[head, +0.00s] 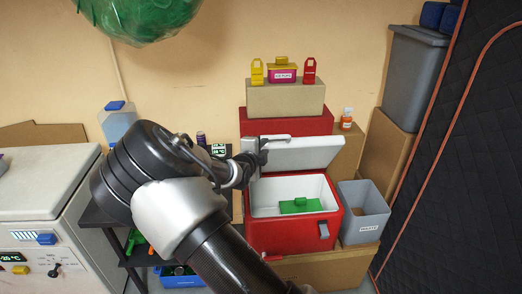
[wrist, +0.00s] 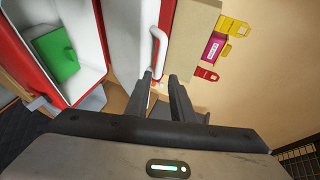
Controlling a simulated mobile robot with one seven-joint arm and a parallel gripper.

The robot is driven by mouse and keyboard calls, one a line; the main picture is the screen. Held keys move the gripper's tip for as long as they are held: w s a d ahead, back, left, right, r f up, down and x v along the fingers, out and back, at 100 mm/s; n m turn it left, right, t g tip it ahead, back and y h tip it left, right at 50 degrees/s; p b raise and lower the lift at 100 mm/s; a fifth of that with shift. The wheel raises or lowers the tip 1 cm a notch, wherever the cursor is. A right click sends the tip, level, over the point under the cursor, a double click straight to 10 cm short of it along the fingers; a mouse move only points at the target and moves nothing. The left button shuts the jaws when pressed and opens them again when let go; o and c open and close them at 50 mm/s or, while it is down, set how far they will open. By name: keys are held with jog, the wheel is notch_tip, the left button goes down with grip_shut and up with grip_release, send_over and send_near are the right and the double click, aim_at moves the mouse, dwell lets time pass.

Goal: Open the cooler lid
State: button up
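The red cooler (head: 285,232) stands with its white lid (head: 305,153) raised well above the rim, showing the white inside and a green object (head: 300,205). In the wrist view the lid (wrist: 125,45) is beside the open cooler (wrist: 82,22), and the green object (wrist: 56,54) shows inside. My gripper (head: 262,153) is at the lid's left end. In the wrist view its fingers (wrist: 160,78) are apart, with the lower end of the white lid handle (wrist: 157,50) at the gap between the tips. I cannot tell whether they touch it.
Behind the lid, a cardboard box (head: 287,98) carries a pink box (head: 282,73) and yellow and red tags. A grey bin (head: 363,212) stands close right of the cooler. An orange bottle (head: 346,118) is behind it. A white machine (head: 45,215) is at left.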

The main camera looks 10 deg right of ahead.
jog(key=v, duration=0.2)
jog(key=shift+s+r, duration=0.1)
jog(key=shift+s, duration=0.15)
jog(key=s+d+r+m+g+h, duration=0.1)
jog(key=s+d+r+m+g, duration=0.35)
jog(key=s+d+m, duration=0.7)
jog(key=s+d+r+m+g+h, duration=0.1)
jog(key=s+d+r+m+g, duration=0.35)
jog(key=m, duration=1.25)
jog(key=s+a+r+m+y, duration=0.2)
jog(key=s+a+m, duration=0.1)
jog(key=s+m, duration=0.4)
jog(key=s+a+r+m+t+y, duration=0.1)
jog(key=s+a+r+m+y, duration=0.2)
jog(key=s+m, duration=0.5)
jog(key=s+a+r+m+y, duration=0.2)
jog(key=s+a+m, duration=0.1)
jog(key=s+m, duration=0.4)
jog(key=s, duration=0.3)
jog(key=shift+s+a+r+y+p, duration=0.2)
jog(key=shift+a+r+y+p, duration=0.1)
jog(key=shift+r+y, duration=0.1)
